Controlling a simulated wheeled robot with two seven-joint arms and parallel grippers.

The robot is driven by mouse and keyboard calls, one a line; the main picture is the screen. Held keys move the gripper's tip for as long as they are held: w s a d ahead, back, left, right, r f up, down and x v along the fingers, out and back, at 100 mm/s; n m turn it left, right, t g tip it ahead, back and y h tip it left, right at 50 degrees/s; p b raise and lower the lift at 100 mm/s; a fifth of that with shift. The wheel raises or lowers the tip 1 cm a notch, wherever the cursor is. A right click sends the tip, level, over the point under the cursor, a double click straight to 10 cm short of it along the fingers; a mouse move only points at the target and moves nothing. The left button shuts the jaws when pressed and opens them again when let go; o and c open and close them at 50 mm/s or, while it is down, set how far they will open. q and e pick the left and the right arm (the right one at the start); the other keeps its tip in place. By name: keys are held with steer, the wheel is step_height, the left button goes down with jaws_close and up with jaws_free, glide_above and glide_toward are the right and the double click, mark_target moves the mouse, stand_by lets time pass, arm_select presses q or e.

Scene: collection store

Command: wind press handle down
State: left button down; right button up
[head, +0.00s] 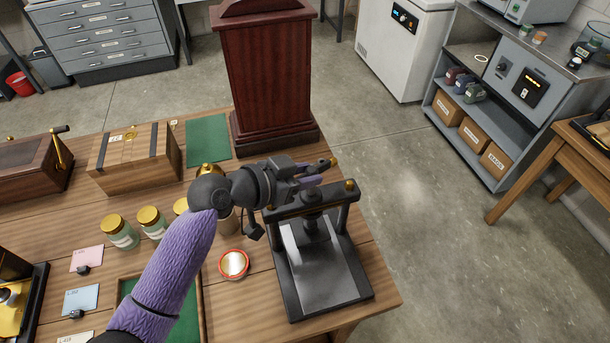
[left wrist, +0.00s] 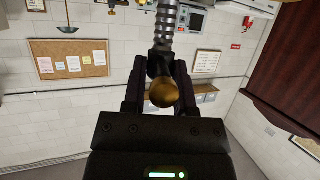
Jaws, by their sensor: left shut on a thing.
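The black press (head: 322,285) stands at the front right corner of the wooden table, with a grey plate in its frame. Its upright screw (left wrist: 164,22) shows threaded in the left wrist view. My left gripper (head: 308,176) is over the press's top crossbar and is shut on the press handle. A brass ball end of the handle (left wrist: 164,93) shows between the fingers in the left wrist view. Another brass knob (head: 333,161) sticks out just past the fingertips in the head view. My gripper hides much of the handle. My right gripper is not in view.
A round red-rimmed tin (head: 234,264) stands left of the press. Jars with gold lids (head: 121,231) and a wooden chest (head: 135,157) stand further left. A tall dark red wooden case (head: 268,75) rises behind. The floor right of the table is clear.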

arm_select(q)
steer(key=m+g+h+b, duration=0.1)
steer(key=m+g+b, duration=0.2)
steer(key=b, duration=0.2)
steer(key=m+g+h+b, duration=0.1)
steer(key=m+g+b, duration=0.2)
steer(key=b, duration=0.2)
steer(key=w+m+g+b, duration=0.1)
steer(key=m+g+b, duration=0.2)
steer(key=g+b, duration=0.1)
steer(key=shift+w+a+f+h+b, duration=0.15)
steer(key=shift+f+h+b, duration=0.1)
steer(key=shift+h+b, duration=0.2)
steer(key=shift+m+g+b, duration=0.4)
steer(key=shift+r+m+g+b, duration=0.15)
steer(key=shift+m+g+b, duration=0.25)
steer(key=shift+g, duration=0.1)
steer(key=shift+r+y, duration=0.1)
steer(key=shift+y, duration=0.15)
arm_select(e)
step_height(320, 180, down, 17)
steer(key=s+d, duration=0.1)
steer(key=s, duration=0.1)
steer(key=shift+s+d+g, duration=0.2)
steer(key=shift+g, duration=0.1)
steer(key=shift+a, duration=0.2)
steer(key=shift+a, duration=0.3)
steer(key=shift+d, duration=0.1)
